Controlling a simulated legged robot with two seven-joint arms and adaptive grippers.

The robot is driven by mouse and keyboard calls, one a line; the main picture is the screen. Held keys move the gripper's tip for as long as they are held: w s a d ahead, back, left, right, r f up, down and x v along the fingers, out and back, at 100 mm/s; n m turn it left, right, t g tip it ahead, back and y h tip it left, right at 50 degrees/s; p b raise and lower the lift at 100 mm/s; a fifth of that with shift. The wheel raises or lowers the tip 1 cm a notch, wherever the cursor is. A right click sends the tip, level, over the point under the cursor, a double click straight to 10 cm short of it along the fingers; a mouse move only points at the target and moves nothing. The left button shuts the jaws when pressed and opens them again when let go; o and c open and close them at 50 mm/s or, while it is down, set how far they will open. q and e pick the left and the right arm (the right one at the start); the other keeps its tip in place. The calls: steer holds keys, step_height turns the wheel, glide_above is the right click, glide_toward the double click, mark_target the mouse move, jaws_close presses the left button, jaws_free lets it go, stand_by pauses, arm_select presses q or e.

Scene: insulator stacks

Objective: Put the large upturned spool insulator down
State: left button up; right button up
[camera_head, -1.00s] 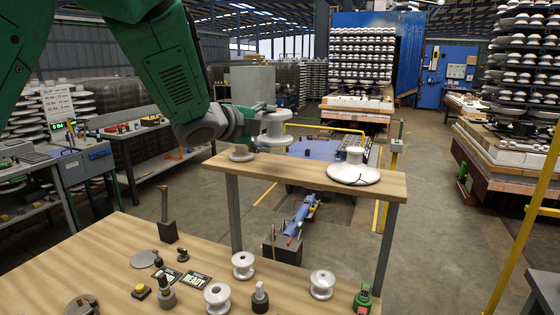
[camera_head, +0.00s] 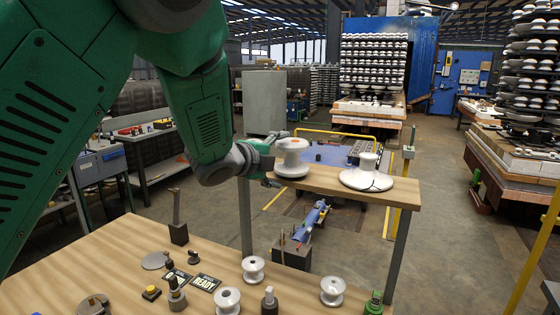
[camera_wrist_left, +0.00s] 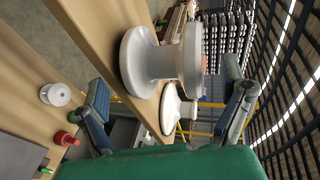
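The large spool insulator (camera_head: 291,158) is white with a brownish centre in its top face. It stands upright at the left end of the raised wooden shelf (camera_head: 328,183), and its lower flange appears to rest there. In the left wrist view the spool (camera_wrist_left: 160,60) lies between my fingers, sideways because that view is turned. My left gripper (camera_head: 272,162) reaches it from the left; its fingers (camera_wrist_left: 167,95) are spread, one above and one below the spool, with gaps visible. My right gripper is in neither view.
A wide white insulator (camera_head: 367,176) stands just right on the same shelf. The lower bench (camera_head: 110,260) holds small spools (camera_head: 253,268), a dark block with an upright post (camera_head: 178,232) and a READY plate (camera_head: 205,283). Open floor lies right of the shelf.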

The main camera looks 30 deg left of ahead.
arm_select(q)
steer(key=shift+s+d+r, duration=0.15)
steer(key=shift+s+d, duration=0.15)
steer(key=shift+s, duration=0.05)
steer(key=b+v, duration=0.1)
steer(key=v, duration=1)
steer(key=shift+a, duration=0.2)
steer(key=shift+d, duration=0.3)
